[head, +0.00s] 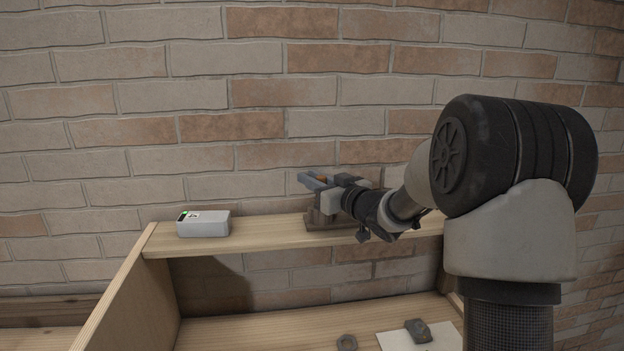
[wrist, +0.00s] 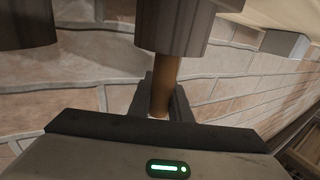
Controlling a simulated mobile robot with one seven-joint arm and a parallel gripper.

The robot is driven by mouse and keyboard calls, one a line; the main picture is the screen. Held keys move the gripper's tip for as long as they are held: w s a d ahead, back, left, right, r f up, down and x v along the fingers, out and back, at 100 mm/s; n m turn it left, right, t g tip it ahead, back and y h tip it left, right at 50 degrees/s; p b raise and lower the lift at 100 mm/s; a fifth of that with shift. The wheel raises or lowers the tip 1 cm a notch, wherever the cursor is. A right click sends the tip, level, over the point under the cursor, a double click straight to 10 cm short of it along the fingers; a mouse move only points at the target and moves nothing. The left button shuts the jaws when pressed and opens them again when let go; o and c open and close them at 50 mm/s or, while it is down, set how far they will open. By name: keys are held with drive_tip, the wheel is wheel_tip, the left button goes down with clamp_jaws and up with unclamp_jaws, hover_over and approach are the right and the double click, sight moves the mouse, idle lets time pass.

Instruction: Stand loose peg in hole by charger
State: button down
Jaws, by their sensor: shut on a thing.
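My gripper (head: 316,181) is over the wooden shelf, shut on a brown-orange peg (head: 320,178). In the wrist view the peg (wrist: 165,85) runs between the dark fingers (wrist: 160,108), its upper part behind a dark cylinder. I cannot tell whether the peg's end touches anything. Under the gripper a dark brown block (head: 318,225) stands on the shelf, partly hidden by my arm; no hole can be made out. A grey box with a green light (head: 203,224), likely the charger, lies on the shelf left of the block.
The shelf (head: 262,236) is bare between the grey box and the block. A brick wall (head: 230,125) rises close behind.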

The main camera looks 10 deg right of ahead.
drive_tip(key=shift+f+b, duration=1.35)
drive_tip(key=shift+f, duration=0.5)
drive_tip(key=shift+f, duration=0.15)
drive_tip(key=c, duration=1.6)
unclamp_jaws()
drive_tip(key=shift+o, duration=0.2)
drive_tip(key=shift+s, duration=0.1)
drive_tip(key=b+v, duration=0.1)
drive_tip(key=v, duration=1.6)
drive_tip(key=shift+s, duration=0.1)
